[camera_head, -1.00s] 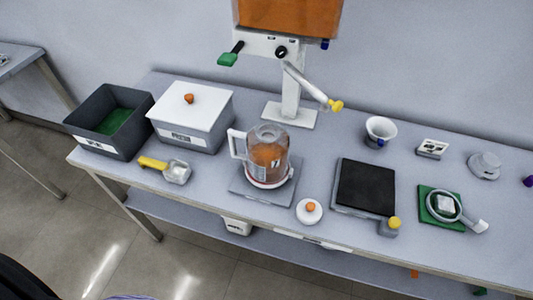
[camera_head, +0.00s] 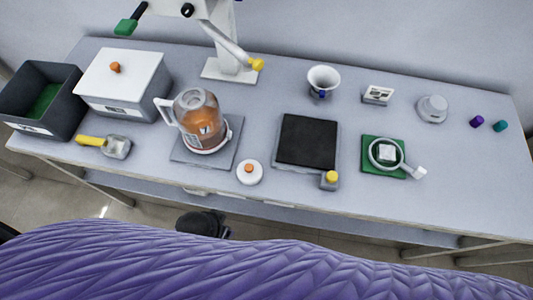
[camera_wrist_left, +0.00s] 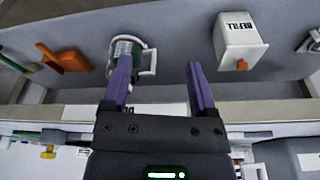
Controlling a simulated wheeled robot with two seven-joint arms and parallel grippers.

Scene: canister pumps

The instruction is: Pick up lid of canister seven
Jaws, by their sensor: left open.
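A clear jug-like canister (camera_head: 200,118) with orange contents and a white handle stands on a grey plate (camera_head: 181,154) on the table; its number is too small to read. A small round white lid (camera_head: 250,176) with an orange knob lies on the table to its right, near the front edge. My left gripper (camera_wrist_left: 158,66) is open and empty in the left wrist view, its purple fingers apart. Another canister (camera_wrist_left: 126,46) with a handle shows on a shelf there, partly behind the left finger. My right gripper is not in view.
A white box marked REFILL (camera_wrist_left: 237,42) and an orange object (camera_wrist_left: 65,59) show in the wrist view. On the table are a dark bin (camera_head: 62,96), a white-lidded box (camera_head: 135,82), a black-topped plate (camera_head: 307,140) and a green pad with a ring (camera_head: 369,158).

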